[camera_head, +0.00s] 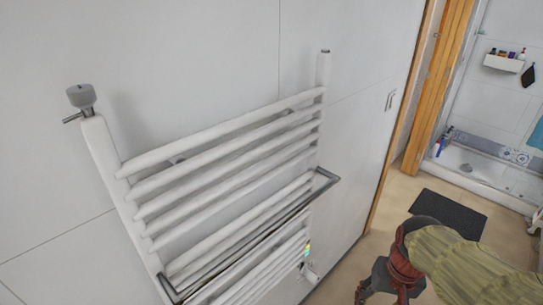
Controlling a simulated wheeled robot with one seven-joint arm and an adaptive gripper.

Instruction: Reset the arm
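My arm (470,268) comes in from the lower right corner, with an olive-yellow link and dark red and grey parts. My gripper (383,296) is at its end, low in the picture and right of the towel rail. Its two fingers stand apart and point down, with the tips close to the bottom edge of the picture. I see nothing held between them.
A white towel radiator (220,149) with a metal bar (328,174) projecting from it fills the left and middle. Beyond a wooden door frame (437,85) are a dark mat (448,214), a shower tray (470,168) and a shelf of bottles (504,62). Tan floor shows around the mat.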

